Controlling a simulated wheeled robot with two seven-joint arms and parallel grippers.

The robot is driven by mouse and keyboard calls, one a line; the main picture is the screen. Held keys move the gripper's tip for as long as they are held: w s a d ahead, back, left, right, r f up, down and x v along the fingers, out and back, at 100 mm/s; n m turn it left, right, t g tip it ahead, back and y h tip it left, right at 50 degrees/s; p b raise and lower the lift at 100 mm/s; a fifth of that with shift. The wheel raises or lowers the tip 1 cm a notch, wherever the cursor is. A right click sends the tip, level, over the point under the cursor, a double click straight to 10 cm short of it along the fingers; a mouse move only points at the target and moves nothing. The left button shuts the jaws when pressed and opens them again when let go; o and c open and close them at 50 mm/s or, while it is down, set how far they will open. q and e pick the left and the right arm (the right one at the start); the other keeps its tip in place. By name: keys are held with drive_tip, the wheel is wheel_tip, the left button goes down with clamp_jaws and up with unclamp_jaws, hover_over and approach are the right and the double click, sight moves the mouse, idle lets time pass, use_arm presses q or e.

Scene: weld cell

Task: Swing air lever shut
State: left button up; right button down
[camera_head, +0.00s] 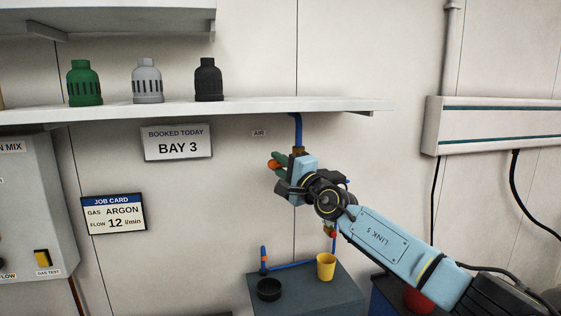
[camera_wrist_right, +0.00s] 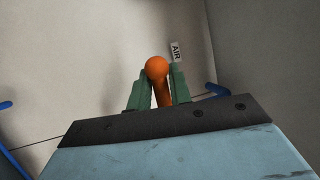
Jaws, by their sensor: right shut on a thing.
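My right gripper (camera_head: 277,164) reaches up to the wall below the shelf, at the blue air pipe (camera_head: 298,128). In the right wrist view its two green fingers (camera_wrist_right: 158,92) are shut on an orange-ended lever (camera_wrist_right: 157,68), with the round end standing out past the fingertips. A bit of the orange shows in the head view too. The AIR label (camera_head: 259,133) is on the wall just left of the pipe, and it also shows in the right wrist view (camera_wrist_right: 176,52). The valve body is mostly hidden behind my gripper. My left gripper is not in view.
The shelf (camera_head: 250,105) runs above my right gripper, carrying green, grey and black caps (camera_head: 208,80). A dark box (camera_head: 310,292) below holds a yellow cup (camera_head: 326,266) and a black dish (camera_head: 269,290). A wall trunking (camera_head: 495,130) is at the right.

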drive_tip(key=shift+f+n, duration=0.35)
drive_tip(key=shift+n, duration=0.15)
drive_tip(key=c, duration=1.4)
unclamp_jaws()
drive_tip(key=shift+r, duration=0.1)
drive_tip(key=shift+s+d+p, duration=0.1)
drive_tip(key=shift+s+p, duration=0.1)
drive_tip(key=shift+p, duration=0.5)
drive_tip(key=p+v, duration=0.2)
drive_tip(key=v, duration=0.4)
drive_tip(key=p+v, duration=0.2)
drive_tip(key=v, duration=0.5)
drive_tip(key=shift+r, duration=0.2)
